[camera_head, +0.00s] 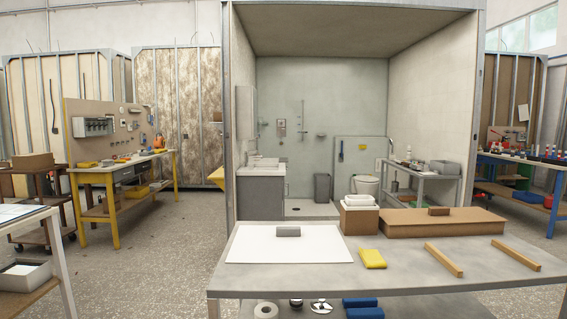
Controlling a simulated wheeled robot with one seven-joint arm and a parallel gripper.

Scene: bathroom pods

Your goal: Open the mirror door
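A pale mirror cabinet (246,118) hangs on the left wall inside the bathroom pod, above the grey vanity (261,190). I see it at a steep angle, and its door looks shut. Its handle and hinge side cannot be made out at this distance. My gripper and arm are not in view.
A grey workbench (400,285) crosses the front, with a white sheet (290,244), a yellow block (372,258) and a long cardboard box (441,221) on it. A metal cart (425,178) stands on the pod's right. Open floor (160,255) lies left of the workbench.

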